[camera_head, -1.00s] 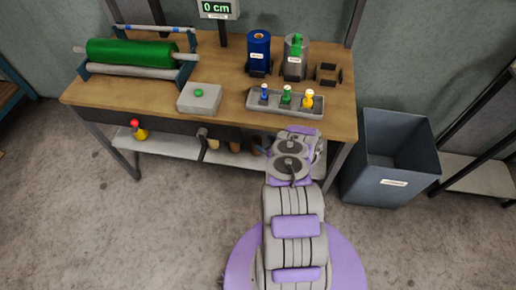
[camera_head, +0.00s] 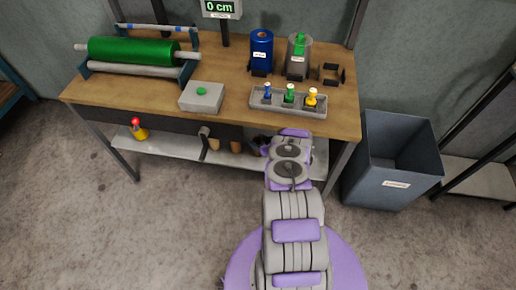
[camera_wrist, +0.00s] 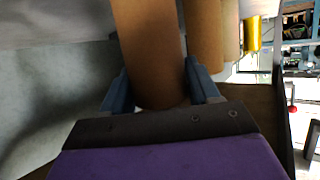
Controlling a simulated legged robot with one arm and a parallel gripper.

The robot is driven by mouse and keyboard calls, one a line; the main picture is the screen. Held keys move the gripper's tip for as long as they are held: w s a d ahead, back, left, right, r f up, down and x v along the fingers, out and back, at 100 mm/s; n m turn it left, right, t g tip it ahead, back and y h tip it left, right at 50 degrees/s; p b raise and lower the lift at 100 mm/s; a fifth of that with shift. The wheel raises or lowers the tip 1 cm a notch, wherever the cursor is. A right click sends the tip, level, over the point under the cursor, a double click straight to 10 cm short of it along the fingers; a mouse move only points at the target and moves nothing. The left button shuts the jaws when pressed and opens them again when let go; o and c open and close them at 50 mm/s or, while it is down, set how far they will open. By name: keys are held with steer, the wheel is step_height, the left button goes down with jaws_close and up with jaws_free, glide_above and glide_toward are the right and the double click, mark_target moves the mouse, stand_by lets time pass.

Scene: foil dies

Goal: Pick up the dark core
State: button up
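A dark brown cardboard core (camera_wrist: 150,45) stands out in the wrist view, between the two blue-grey fingers of my gripper (camera_wrist: 160,85). The fingers flank it closely, one on each side. Whether both press on it is not clear. Two lighter brown cores (camera_wrist: 201,40) show behind and to its right. In the head view my gripper (camera_head: 259,144) is at the lower shelf under the bench, to the right of two brown cores (camera_head: 236,147). The dark core is not clearly visible there, hidden around my gripper and arm.
The wooden bench (camera_head: 120,86) overhangs the lower shelf (camera_head: 172,147). A red and yellow object (camera_head: 139,131) stands at the shelf's left. A grey bin (camera_head: 397,165) is right of the bench. Concrete floor in front is clear.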

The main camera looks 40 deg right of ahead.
steer(key=shift+d+f, duration=0.1)
steer(key=shift+d, duration=0.15)
steer(key=c, duration=0.7)
steer(key=shift+a, duration=0.1)
steer(key=shift+c, duration=1)
